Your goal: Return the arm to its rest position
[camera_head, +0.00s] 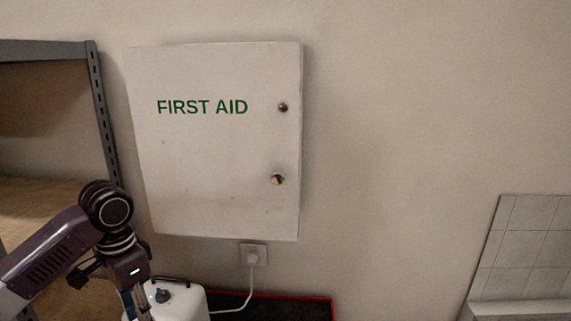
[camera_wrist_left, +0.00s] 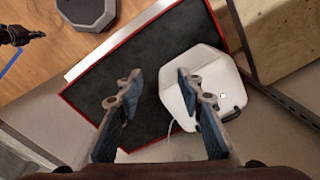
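My left arm comes in from the left in the head view and bends down at a dark joint. Its gripper fingers (camera_head: 137,301) point down beside a white appliance (camera_head: 190,306) and run off the bottom edge. In the left wrist view my left gripper (camera_wrist_left: 157,80) is open, with nothing between its two blue-grey fingers. The dark mat shows behind the gap, and the white appliance (camera_wrist_left: 192,58) lies behind the right finger. A dark jointed part (camera_wrist_left: 20,36) at the top left may be my right gripper; its fingers are not clear.
A closed first aid cabinet (camera_head: 215,140) hangs on the wall above a socket (camera_head: 253,255) with a white cord. A shelf unit (camera_head: 102,110) stands at left. A red-edged dark mat (camera_wrist_left: 110,70) and a grey polygonal object (camera_wrist_left: 87,12) show below.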

